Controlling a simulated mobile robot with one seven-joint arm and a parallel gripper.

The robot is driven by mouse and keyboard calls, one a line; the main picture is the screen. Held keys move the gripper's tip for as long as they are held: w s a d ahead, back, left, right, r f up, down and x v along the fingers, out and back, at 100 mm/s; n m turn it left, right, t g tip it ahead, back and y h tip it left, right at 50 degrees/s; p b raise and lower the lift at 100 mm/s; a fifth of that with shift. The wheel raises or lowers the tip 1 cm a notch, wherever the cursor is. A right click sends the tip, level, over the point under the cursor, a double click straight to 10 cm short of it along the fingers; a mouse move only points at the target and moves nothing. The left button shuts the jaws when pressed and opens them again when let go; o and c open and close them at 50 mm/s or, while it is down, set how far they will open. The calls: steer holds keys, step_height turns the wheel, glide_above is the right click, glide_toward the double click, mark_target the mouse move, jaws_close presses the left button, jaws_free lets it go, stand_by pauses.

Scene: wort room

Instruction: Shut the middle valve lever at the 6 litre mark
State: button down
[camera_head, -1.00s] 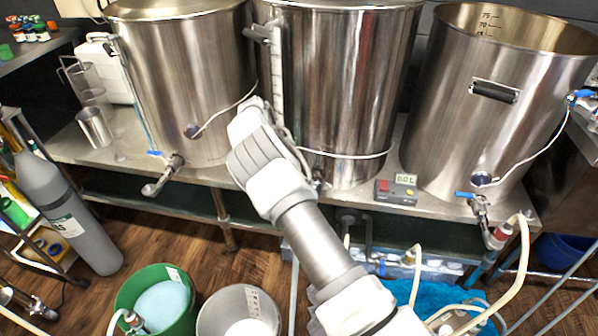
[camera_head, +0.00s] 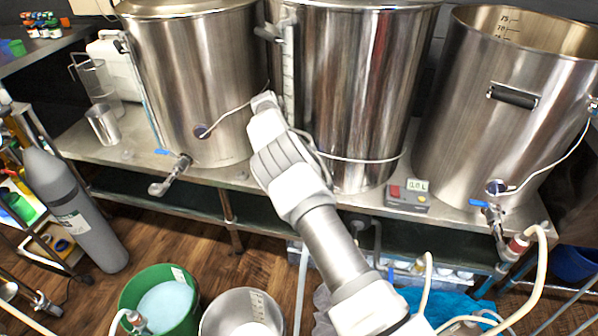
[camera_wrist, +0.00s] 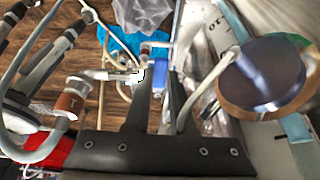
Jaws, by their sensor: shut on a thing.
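The middle kettle (camera_head: 350,80) is a tall steel pot with a sight glass (camera_head: 289,75) on its left front. My forearm and wrist reach up in front of it in the head view and hide its valve and my fingertips. In the wrist view, my gripper's (camera_wrist: 160,88) two dark fingers stand either side of a blue valve lever (camera_wrist: 160,72) and are shut on it. A small red and grey readout box (camera_head: 408,195) stands on the bench right of the middle kettle. Its digits are too small to read surely.
A left kettle (camera_head: 200,90) and right kettle (camera_head: 490,110) flank the middle one, each with a blue-levered valve. A pale hose (camera_head: 530,265) hangs at the right. A green bucket (camera_head: 128,303) and steel bucket (camera_head: 210,322) stand on the floor. A round dial (camera_wrist: 270,75) is close in the wrist view.

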steer(key=c, duration=0.8)
jaws_free()
steer(key=shift+o, duration=0.2)
steer(key=p+v, duration=0.2)
steer(key=v, duration=0.5)
steer(key=shift+r, duration=0.25)
steer(key=shift+a, duration=0.1)
